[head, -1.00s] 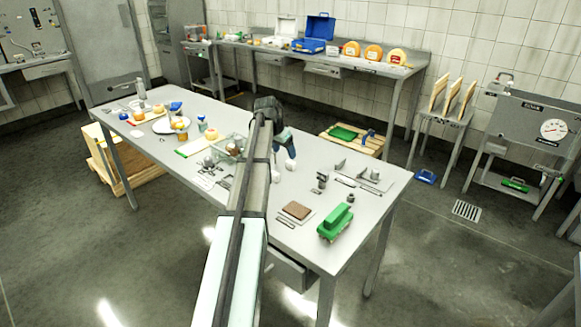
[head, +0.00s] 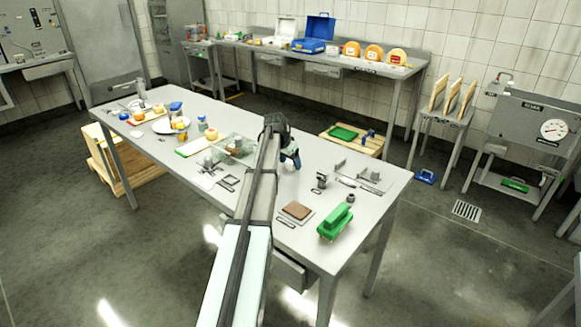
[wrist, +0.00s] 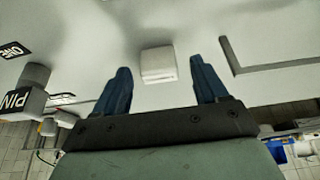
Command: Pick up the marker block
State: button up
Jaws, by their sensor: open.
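A small white block (wrist: 158,64) shows in the wrist view, between and just beyond my two blue fingers. I take it for the marker block, though no label on it can be read. My gripper (wrist: 161,70) is open and empty, with a gap between each finger and the block. In the head view my gripper (head: 291,158) is low over the middle of the grey table (head: 340,155), and my arm and gripper hide the block there.
A dark block labelled PIN (wrist: 23,92) stands left of my fingers in the wrist view. A dark angled bracket (wrist: 270,67) lies to the right. In the head view a green block-shaped thing (head: 336,221) and a brown square (head: 297,210) are at the table's near right.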

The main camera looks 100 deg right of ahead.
jog(key=c, duration=1.1)
jog(key=shift+c, duration=0.2)
jog(key=shift+r, duration=0.15)
